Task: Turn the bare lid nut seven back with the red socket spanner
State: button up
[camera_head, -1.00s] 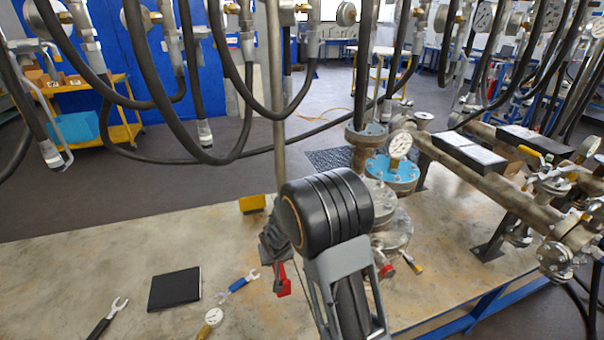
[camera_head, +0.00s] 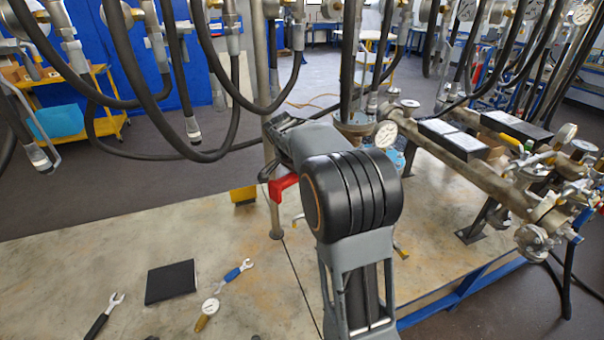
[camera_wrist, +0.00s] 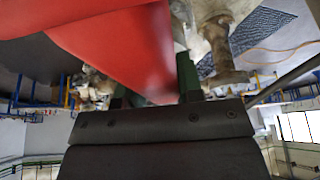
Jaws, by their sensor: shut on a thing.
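My gripper (camera_wrist: 153,90) is shut on the red socket spanner, which fills much of the upper left of the wrist view (camera_wrist: 125,45). In the head view the red spanner (camera_head: 284,187) shows below my wrist, raised beside the grey post; its socket end is not clear. The vessel with the lid is mostly hidden behind my arm. Part of a blue flange (camera_head: 399,160) and a pressure gauge (camera_head: 386,134) show just past my elbow. Lid nut seven cannot be made out.
A grey post (camera_head: 274,215) stands close to my gripper.

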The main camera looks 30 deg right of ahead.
notch_tip(320, 180, down, 4)
jog(key=shift+r+b, duration=0.15)
jog(key=shift+b, duration=0.8)
jog(key=shift+f+b, duration=1.25)
jog(key=shift+f, duration=0.05)
